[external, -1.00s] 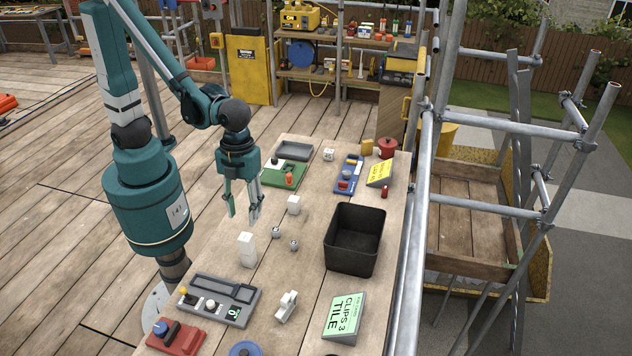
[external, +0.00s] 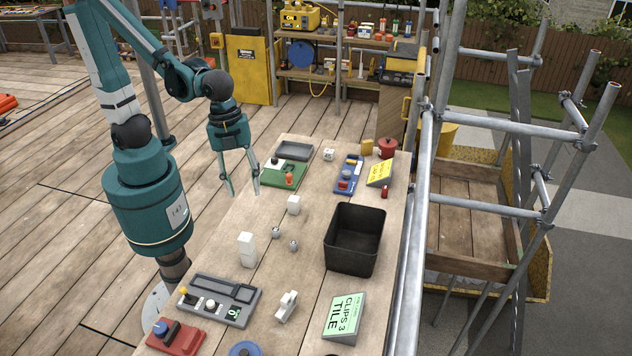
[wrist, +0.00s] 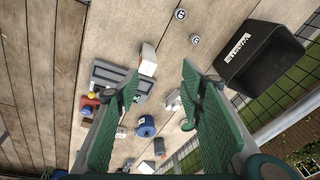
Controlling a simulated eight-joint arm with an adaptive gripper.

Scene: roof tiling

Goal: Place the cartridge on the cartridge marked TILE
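My gripper (external: 243,193) is open and empty, above the left edge of the bench; its two green-padded fingers stand wide apart in the wrist view (wrist: 158,92). A green sloped sign reading "CLIPS 3 TILE" (external: 342,317) stands at the near right of the bench. I cannot tell for sure which thing is the cartridge. A tall white block (external: 247,250), a smaller white block (external: 293,205) and a white clip-like piece (external: 286,306) stand apart on the bench. The tall white block also seems to show in the wrist view (wrist: 148,60).
A grey slotted tray (external: 250,310) and a red base with a blue knob (external: 176,342) lie at the near left. A black bin (external: 353,265) stands right of centre. Two small round pieces (external: 276,232) lie mid-bench. Green (external: 272,178) and blue boards (external: 347,183) lie farther back. Scaffold rails border the right.

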